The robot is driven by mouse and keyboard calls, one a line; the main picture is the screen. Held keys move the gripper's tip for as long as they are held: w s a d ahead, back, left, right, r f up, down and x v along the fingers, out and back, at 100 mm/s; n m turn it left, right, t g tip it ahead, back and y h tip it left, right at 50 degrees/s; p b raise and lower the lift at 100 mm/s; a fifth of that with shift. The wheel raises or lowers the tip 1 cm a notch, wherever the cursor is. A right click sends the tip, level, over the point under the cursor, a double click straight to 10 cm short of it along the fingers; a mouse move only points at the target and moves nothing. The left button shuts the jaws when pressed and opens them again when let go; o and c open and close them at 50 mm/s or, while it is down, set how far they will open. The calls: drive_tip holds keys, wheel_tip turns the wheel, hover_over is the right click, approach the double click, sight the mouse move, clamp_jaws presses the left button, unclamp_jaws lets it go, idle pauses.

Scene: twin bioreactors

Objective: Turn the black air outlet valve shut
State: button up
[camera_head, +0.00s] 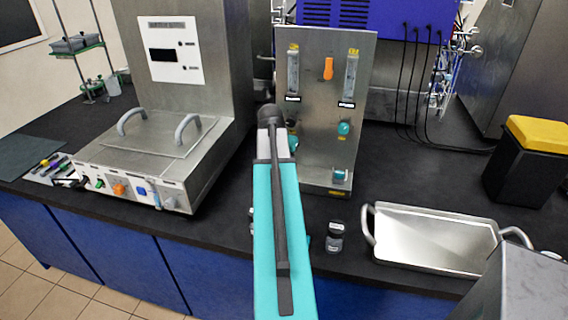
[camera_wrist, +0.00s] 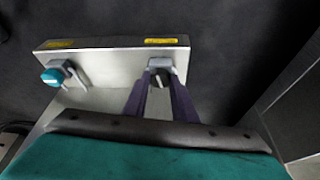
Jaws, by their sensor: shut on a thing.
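The black air outlet valve (camera_wrist: 160,75) shows in the wrist view as a dark knob on a small grey fitting, on the metal panel (camera_wrist: 110,88) below a yellow label. My gripper (camera_wrist: 161,85) has its two purple fingers shut on this knob, one on each side. Part of the knob is hidden between the fingers. In the head view my teal arm covers the valve and the fingertips, in front of the lower left of the upright panel (camera_head: 320,75). A teal valve (camera_wrist: 52,77) sits to the left in the wrist view, apart from my fingers; it also shows in the head view (camera_head: 340,175).
A second teal knob (camera_head: 343,128) and an orange part (camera_head: 328,68) are on the panel. A small black-capped jar (camera_head: 335,236) stands right of my arm. A metal tray (camera_head: 435,240) lies farther right. A steel unit with handles (camera_head: 160,135) stands left.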

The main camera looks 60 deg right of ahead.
drive_tip(key=shift+w+d+m+g, duration=0.1)
drive_tip(key=shift+m+g, duration=0.4)
drive_tip(key=shift+m, duration=0.7)
drive_tip(key=o, duration=1)
drive_tip(key=shift+o, duration=0.2)
drive_tip(key=shift+r, duration=0.15)
